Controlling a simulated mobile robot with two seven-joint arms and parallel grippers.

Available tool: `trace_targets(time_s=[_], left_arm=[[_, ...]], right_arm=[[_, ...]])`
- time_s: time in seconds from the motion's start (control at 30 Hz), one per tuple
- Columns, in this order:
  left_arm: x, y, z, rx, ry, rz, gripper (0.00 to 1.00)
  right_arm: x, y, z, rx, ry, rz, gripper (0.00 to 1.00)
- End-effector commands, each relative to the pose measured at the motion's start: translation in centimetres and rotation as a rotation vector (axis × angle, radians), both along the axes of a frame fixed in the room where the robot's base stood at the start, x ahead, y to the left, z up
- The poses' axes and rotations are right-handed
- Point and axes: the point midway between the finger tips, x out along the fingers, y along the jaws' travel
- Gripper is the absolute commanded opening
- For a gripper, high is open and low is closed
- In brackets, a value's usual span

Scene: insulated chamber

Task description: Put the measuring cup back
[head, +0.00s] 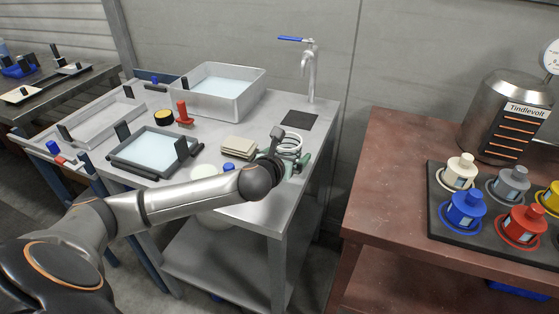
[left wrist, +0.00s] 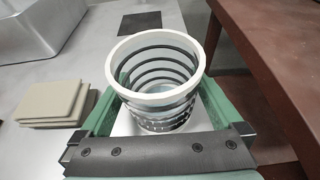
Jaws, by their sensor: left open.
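The measuring cup (left wrist: 158,85) is a clear round vessel with a white rim and dark rings. It stands upright near the right edge of the grey metal table (head: 255,196), and its rings also show in the head view (head: 291,140). My left gripper (left wrist: 160,100) is open, with one green finger on each side of the cup. I cannot tell whether the fingers touch it. In the head view, my left gripper (head: 284,158) partly hides the cup. My right gripper is not in view.
A dark square mat (head: 299,119) lies bare behind the cup, before the tap (head: 309,72). Stacked beige pads (head: 238,145) lie left of the cup. A water basin (head: 218,92) and a framed tray (head: 153,151) stand further left. A brown table (head: 390,190) is right, across a gap.

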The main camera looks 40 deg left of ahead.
Motion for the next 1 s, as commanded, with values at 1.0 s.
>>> trace_targets(time_s=[1.0], left_arm=[[-9.5,-2.3,4.1,-0.001,-0.001,0.0,1.0]], right_arm=[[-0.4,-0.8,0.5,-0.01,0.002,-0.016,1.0]])
